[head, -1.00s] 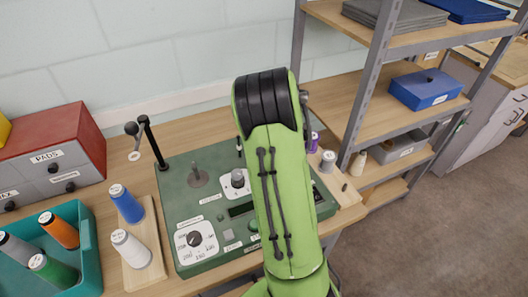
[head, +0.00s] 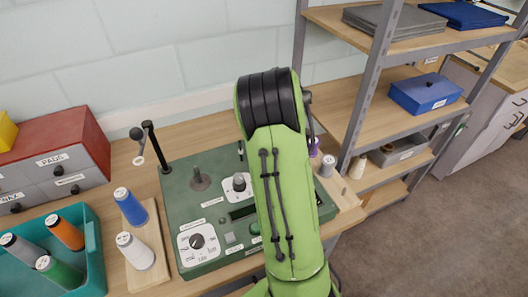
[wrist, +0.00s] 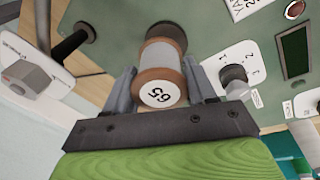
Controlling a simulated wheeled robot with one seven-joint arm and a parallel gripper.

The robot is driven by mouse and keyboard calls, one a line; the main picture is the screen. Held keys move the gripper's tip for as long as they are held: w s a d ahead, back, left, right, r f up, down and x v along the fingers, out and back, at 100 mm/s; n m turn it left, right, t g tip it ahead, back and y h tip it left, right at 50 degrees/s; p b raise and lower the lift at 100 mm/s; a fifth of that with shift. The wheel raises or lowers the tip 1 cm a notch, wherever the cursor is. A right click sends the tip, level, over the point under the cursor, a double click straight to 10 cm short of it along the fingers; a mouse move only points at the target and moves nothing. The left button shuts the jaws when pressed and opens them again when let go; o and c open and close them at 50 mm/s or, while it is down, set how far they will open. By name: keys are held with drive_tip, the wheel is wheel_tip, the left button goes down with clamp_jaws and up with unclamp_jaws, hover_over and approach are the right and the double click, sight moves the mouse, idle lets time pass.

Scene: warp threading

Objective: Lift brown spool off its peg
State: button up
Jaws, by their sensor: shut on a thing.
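The brown spool (wrist: 160,86) shows in the wrist view, with brown ends, a grey middle band and a round white numbered label facing the camera. My gripper (wrist: 163,76) is shut on it, with one grey finger on each side. The spool is over the green machine panel (wrist: 205,35). Its far end is turned away, and I cannot tell whether a peg is still inside it. In the head view my green arm hides both the gripper and this spool.
The green machine (head: 180,240) carries a short post on a disc (head: 200,179), a dial (head: 197,241) and a knob (head: 239,183). Blue (head: 131,207) and white (head: 135,250) spools stand left, beside a teal bin (head: 92,240). A shelf post (head: 369,95) rises at right.

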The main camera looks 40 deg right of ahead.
drive_tip(key=r, duration=0.1)
drive_tip(key=r+p, duration=0.2)
drive_tip(key=shift+w+d+r, duration=0.1)
drive_tip(key=shift+w+d, duration=0.15)
drive_tip(key=shift+s+a+r+p, duration=0.1)
drive_tip(key=shift+r+p, duration=0.4)
drive_tip(key=shift+r, duration=0.3)
drive_tip(key=shift+f, duration=0.1)
